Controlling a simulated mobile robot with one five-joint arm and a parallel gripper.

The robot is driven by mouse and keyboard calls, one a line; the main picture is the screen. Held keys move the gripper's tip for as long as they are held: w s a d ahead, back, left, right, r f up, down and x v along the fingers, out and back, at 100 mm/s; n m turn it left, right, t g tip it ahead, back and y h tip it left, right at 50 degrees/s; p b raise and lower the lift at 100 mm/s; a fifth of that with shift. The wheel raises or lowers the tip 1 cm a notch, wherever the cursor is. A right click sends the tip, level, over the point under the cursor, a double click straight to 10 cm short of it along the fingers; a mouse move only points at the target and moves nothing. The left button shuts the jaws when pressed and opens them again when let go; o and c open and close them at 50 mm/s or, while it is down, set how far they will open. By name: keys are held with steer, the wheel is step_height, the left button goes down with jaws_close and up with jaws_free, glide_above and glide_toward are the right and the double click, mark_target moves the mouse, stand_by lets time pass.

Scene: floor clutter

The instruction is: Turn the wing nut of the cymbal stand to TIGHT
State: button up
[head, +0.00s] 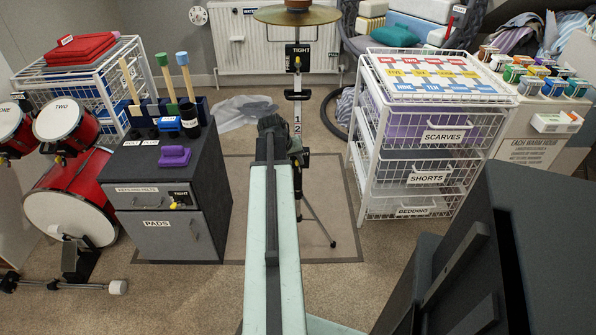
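The cymbal stand (297,110) rises behind my arm, with a brass cymbal (268,15) at its top and thin legs near the floor. A black plate marked TIGHT (301,49) is on its post. A small yellow and dark part (297,65), possibly the wing nut, shows just below that word; its setting is too small to tell. My gripper (271,124) is at the far end of my pale green arm, in front of the stand's lower post and below the plate in the picture. Its fingers are too dark to tell apart, and contact with the stand is unclear.
A dark cabinet (150,230) stands left of my arm, with a purple object (174,156) on top and its own TIGHT label. A red drum set (70,205) is farther left. A white wire drawer unit (352,160) stands right. Carpet between is mostly clear.

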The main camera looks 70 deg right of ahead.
mark_target(298, 164)
steer(key=b+x, duration=0.3)
steer(key=x, duration=0.1)
steer(key=shift+d+f, duration=0.15)
steer(key=shift+f, duration=0.15)
steer(key=shift+r, duration=0.1)
jaws_close()
steer(key=shift+s+r+t+p, duration=0.2)
steer(key=shift+t+p, duration=0.2)
steer(key=shift+p, duration=0.15)
steer(key=shift+f+m+t+y, duration=0.25)
steer(key=shift+t+y, duration=0.35)
steer(key=shift+t, duration=0.3)
jaws_free()
